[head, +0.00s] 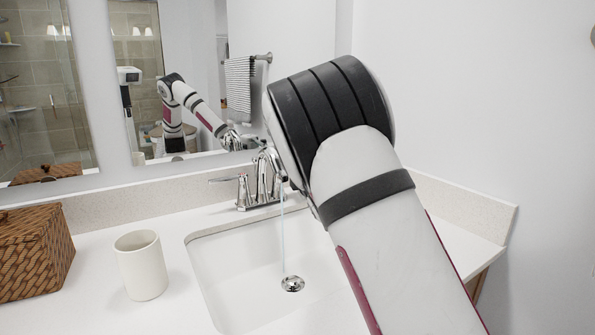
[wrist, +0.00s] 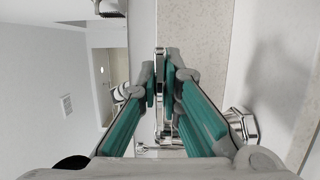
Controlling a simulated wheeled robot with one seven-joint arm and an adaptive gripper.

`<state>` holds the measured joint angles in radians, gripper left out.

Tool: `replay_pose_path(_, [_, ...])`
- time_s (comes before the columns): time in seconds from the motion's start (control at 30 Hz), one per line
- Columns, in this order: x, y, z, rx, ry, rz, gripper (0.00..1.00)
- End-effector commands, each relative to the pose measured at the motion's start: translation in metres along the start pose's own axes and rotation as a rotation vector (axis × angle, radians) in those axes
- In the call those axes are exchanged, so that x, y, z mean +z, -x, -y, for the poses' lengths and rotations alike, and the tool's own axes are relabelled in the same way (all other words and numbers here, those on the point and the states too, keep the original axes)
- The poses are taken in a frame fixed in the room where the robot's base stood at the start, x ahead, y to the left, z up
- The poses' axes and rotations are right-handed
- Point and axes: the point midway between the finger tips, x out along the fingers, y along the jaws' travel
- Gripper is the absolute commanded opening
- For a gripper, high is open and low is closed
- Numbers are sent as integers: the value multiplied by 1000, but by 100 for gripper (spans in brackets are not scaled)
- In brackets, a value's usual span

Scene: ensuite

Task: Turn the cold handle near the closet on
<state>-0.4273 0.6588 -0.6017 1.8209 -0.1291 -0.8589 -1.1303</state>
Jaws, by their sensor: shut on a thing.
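The chrome faucet (head: 262,178) stands behind the sink, and a thin stream of water (head: 283,235) runs from its spout. Its left handle (head: 226,181) points out to the left. The right handle is hidden behind my arm in the head view. In the wrist view, my gripper (wrist: 161,90) has its teal fingers closed around a narrow chrome handle lever (wrist: 160,58). The head view hides my gripper directly, but the mirror shows it at the faucet.
The white sink (head: 215,277) with its drain (head: 292,284) lies below the faucet. A white cup (head: 142,265) and a wicker box (head: 35,253) stand on the counter (head: 95,300) at the left. The mirror (head: 190,50) and backsplash (head: 110,193) are close behind the faucet.

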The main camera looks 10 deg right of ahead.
Motion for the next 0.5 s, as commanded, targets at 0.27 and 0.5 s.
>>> replay_pose_path(0.27, [1,0,-1,1,-1,0,25])
replay_pose_path(0.5, [1,0,0,0,0,0,28])
